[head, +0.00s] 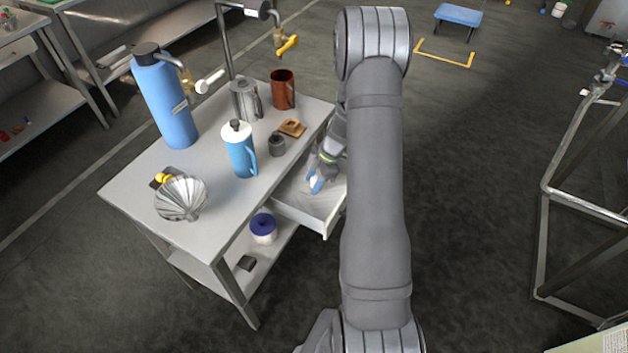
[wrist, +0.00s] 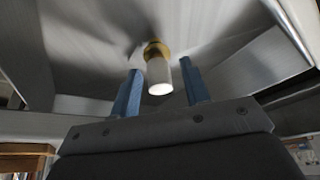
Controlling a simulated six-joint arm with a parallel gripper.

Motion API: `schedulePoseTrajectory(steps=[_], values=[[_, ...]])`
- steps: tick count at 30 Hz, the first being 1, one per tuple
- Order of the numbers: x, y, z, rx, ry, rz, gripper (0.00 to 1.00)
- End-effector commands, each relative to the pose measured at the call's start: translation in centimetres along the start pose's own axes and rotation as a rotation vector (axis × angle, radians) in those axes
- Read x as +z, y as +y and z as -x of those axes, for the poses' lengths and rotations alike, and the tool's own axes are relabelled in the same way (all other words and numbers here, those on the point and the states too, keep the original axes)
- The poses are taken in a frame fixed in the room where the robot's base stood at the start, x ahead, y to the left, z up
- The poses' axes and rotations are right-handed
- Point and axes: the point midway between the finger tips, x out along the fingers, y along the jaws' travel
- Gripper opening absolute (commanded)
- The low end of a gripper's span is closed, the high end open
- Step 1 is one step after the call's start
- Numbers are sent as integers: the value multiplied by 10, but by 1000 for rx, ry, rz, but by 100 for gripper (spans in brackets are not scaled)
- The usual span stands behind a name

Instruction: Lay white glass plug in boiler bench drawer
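The white glass plug (wrist: 159,77) has a yellow-brown end and lies between my gripper's two blue fingers in the wrist view, with a gap on each side. My gripper (wrist: 160,66) is open around it. The plug appears to be at the pale floor of the drawer, though contact is hard to tell. In the head view the boiler bench drawer (head: 318,221) is pulled out from the bench's right side, and my gripper (head: 315,181) is down inside it. The plug shows there only as a small white patch, partly hidden by the fingers.
The bench top (head: 215,205) carries a tall blue flask (head: 166,105), a blue-and-white jug (head: 240,155), a steel pot (head: 245,100), a brown mug (head: 283,90) and a shell-shaped dish (head: 181,199). A tape roll (head: 263,228) sits on the lower shelf.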

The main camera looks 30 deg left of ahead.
Motion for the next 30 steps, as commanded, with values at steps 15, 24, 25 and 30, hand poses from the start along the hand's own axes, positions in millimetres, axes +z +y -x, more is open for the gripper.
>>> schedulePoseTrajectory(steps=[15, 24, 25, 30], values=[[-1, 1, 70, 4, -1, 1, 42], [-1, 0, 116, 1, 1, 0, 42], [-1, 0, 118, 1, 1, 0, 42], [-1, 0, 123, -1, 2, 0, 42]])
